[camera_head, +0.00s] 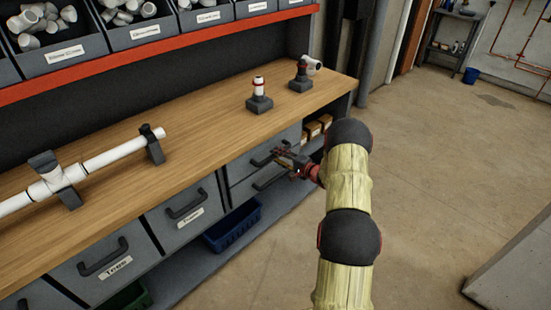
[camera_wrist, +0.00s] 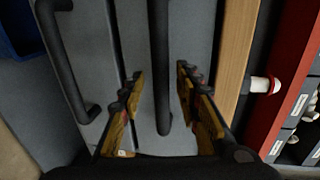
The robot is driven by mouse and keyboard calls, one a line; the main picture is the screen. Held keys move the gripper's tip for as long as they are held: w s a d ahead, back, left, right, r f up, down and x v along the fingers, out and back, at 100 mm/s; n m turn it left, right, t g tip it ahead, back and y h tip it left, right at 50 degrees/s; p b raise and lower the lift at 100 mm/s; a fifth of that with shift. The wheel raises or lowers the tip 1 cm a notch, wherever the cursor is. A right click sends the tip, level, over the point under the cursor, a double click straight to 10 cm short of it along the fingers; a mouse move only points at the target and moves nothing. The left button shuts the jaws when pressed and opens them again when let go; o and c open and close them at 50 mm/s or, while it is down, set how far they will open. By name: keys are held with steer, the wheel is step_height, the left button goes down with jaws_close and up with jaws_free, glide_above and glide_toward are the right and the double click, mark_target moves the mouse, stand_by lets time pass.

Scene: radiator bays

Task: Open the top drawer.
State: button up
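The top drawer (camera_head: 240,166) is a grey front just under the wooden worktop, at the right end of the bench, and looks shut. Its black bar handle (camera_wrist: 160,50) runs between the two fingers of my gripper (camera_wrist: 159,72) in the wrist view. The fingers are open, one on each side of the handle, with gaps showing. In the head view my gripper (camera_head: 288,162) is at the drawer front and partly hides the handle. The lower drawer's handle (camera_wrist: 65,65) is left of the fingers in the wrist view.
The worktop (camera_head: 215,120) overhangs just above the drawer and carries pipe fittings in dark holders (camera_head: 259,104). A blue bin (camera_head: 233,228) stands on the shelf below. Small boxes (camera_head: 313,130) sit right of the drawers. The floor (camera_head: 430,150) beyond my arm is clear.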

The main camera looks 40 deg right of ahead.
steer(key=shift+x, duration=1.05)
steer(key=shift+c, duration=1.2)
jaws_close()
